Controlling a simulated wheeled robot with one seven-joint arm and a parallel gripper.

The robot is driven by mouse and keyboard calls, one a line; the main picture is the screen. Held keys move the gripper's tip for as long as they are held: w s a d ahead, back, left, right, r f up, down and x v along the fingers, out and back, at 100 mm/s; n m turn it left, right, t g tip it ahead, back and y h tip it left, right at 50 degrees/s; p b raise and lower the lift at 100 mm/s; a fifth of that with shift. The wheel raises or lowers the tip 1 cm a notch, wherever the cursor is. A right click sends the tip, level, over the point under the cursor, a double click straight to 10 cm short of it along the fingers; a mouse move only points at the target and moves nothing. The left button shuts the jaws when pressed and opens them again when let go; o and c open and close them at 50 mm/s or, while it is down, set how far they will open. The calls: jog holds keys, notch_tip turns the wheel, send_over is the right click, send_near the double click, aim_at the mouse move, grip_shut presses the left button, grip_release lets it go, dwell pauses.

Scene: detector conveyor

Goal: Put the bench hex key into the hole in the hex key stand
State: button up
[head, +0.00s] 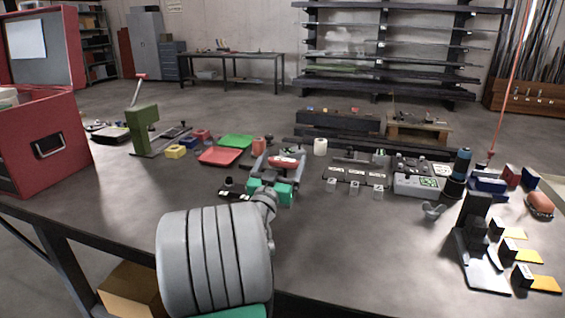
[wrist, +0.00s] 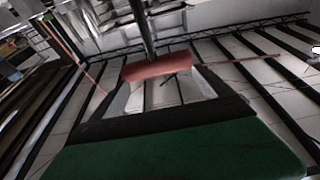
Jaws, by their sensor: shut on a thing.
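My gripper (head: 281,168) is over the middle of the bench, its grey fingers on either side of a red handle. The red handle (head: 287,161) appears to belong to the bench hex key. In the wrist view, the hex key's red handle (wrist: 160,68) sits crosswise between the fingertips, and its dark shaft (wrist: 147,30) runs away from it toward the top edge. The shaft's far end is out of view. I cannot tell for sure which thing is the hex key stand. A small black piece with a knob (head: 230,186) lies left of my gripper, partly hidden behind my arm.
Left are a red toolbox (head: 45,140), a green upright post (head: 142,128) and red (head: 220,156) and green (head: 236,141) trays. Right are a black fixture row (head: 355,172), a grey box (head: 418,186) and a dark upright device (head: 475,235).

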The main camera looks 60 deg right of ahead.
jog(key=shift+f+b, duration=0.6)
jog(key=shift+b, duration=0.05)
jog(key=o, duration=1.8)
jog(key=shift+a+f+b, duration=0.2)
jog(key=shift+a+b, duration=0.1)
jog(key=shift+a, duration=0.05)
jog(key=a+b, duration=0.1)
jog(key=a, duration=0.3)
jog(key=s+a+b, duration=0.1)
jog(key=a, duration=0.3)
jog(key=s+a+b, duration=0.1)
jog(key=a, duration=0.3)
jog(key=shift+a+r, duration=0.1)
jog(key=shift+a, duration=0.05)
